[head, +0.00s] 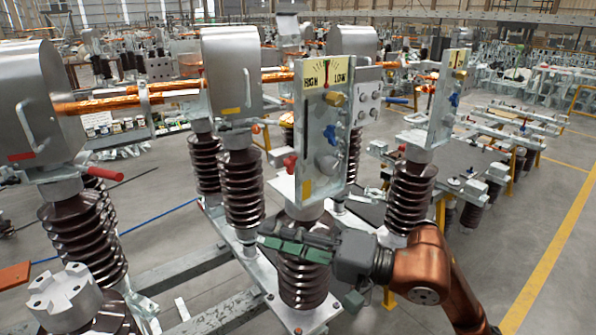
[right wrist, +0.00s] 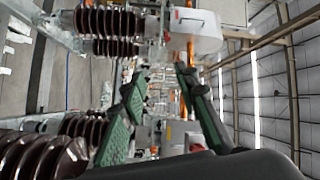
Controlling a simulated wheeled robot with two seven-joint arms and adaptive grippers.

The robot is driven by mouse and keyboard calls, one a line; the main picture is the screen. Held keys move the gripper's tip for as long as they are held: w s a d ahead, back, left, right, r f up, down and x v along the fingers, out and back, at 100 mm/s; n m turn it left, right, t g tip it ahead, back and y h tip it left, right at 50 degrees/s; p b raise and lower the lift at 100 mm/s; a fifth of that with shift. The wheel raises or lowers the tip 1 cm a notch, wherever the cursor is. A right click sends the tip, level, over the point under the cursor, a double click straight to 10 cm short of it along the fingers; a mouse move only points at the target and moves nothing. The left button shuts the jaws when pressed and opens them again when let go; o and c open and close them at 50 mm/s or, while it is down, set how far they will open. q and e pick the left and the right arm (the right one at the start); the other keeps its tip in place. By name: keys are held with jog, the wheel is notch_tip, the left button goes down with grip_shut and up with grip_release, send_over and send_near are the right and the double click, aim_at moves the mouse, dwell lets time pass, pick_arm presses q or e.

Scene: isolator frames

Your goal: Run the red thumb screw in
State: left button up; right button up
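The red thumb screw (head: 290,163) sticks out at the left edge of the grey upright panel (head: 325,150) marked HIGH and LOW in the head view. My right gripper (head: 287,241) is below it, in front of the brown ribbed insulator that carries the panel, with its green-padded fingers pointing left. In the right wrist view the two fingers of my right gripper (right wrist: 160,82) stand apart with nothing between them. I cannot pick out the thumb screw for sure in that view. My left gripper is not in view.
Brown ribbed insulators (head: 242,188) stand close on both sides. Grey metal housings (head: 232,75) and copper bars (head: 125,101) are at the upper left. A blue knob (head: 331,134) and a brass knob (head: 335,99) sit on the panel. Open floor (head: 540,215) lies at the right.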

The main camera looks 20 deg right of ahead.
notch_tip(320, 180, up, 2)
jog(key=d+r+n+t+h, duration=0.1)
jog(key=d+n+t+h, duration=0.1)
jog(key=d+h, duration=0.1)
jog(key=n+t+h, duration=0.2)
jog(key=t+h, duration=0.2)
jog(key=h, duration=0.1)
send_near(293, 169)
jog(key=p+x, duration=0.1)
jog(key=x, duration=0.7)
jog(key=shift+w, duration=0.15)
jog(key=shift+c, duration=0.4)
grip_shut()
